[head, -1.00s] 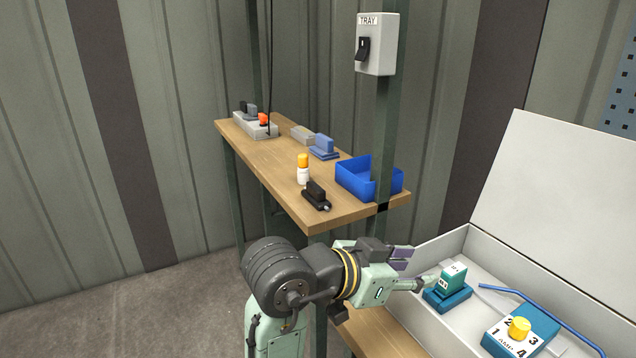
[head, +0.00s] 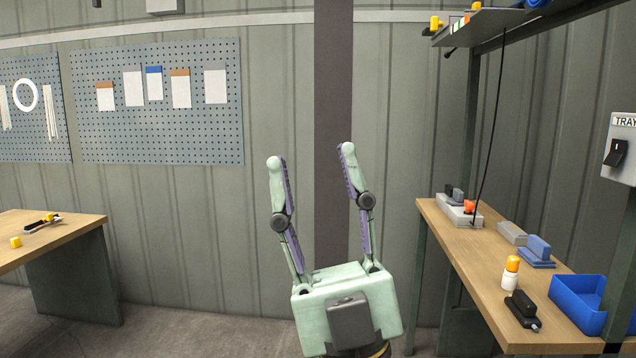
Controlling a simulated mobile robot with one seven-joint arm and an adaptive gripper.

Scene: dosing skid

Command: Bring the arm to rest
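My gripper (head: 311,160) stands upright in the middle of the head view, its fingers pointing up. The two green fingers with purple pads are spread wide apart, and nothing is between them. Behind it are only the ribbed wall and a dark wall strip. It touches nothing that I can see. The rest of my arm is mostly hidden below the frame edge.
A wooden bench (head: 470,255) on the right holds a white bottle with an orange cap (head: 510,272), a black device (head: 521,309) and a blue bin (head: 577,305). A switch box (head: 622,150) hangs far right. Another table (head: 45,240) stands left.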

